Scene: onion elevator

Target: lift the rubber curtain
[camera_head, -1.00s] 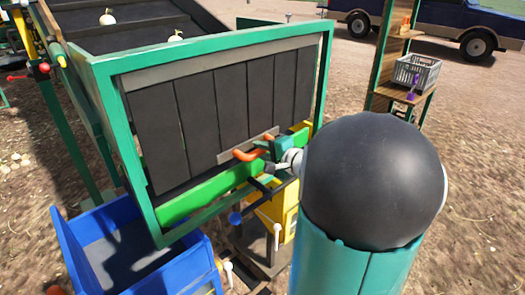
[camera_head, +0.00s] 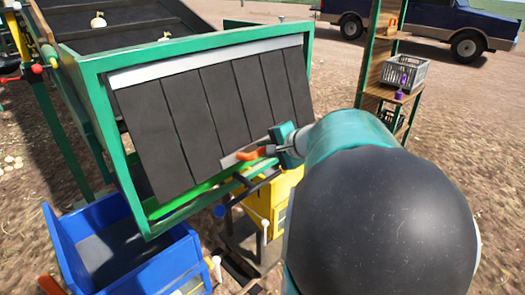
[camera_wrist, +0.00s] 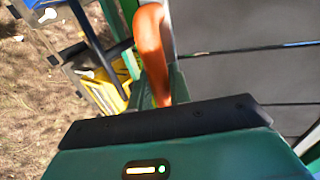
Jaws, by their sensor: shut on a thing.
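The rubber curtain (camera_head: 205,115) is a row of dark vertical strips hung from a pale top bar inside a green frame (camera_head: 107,140). Its lower edge is swung out toward me, tilted away from the frame. An orange handle (camera_head: 252,154) sits on a pale plate at the curtain's lower edge. My gripper (camera_head: 272,150) is at this handle and shut on it. In the wrist view the orange handle (camera_wrist: 150,45) rises from the jaws, with the dark curtain (camera_wrist: 245,50) to its right. The fingertips are partly hidden.
A blue bin (camera_head: 75,250) stands below the frame at the lower left. A yellow box (camera_head: 268,200) with levers is under the curtain. Onions (camera_head: 98,21) lie on the belt behind. A shelf with a grey crate (camera_head: 405,72) stands at the right.

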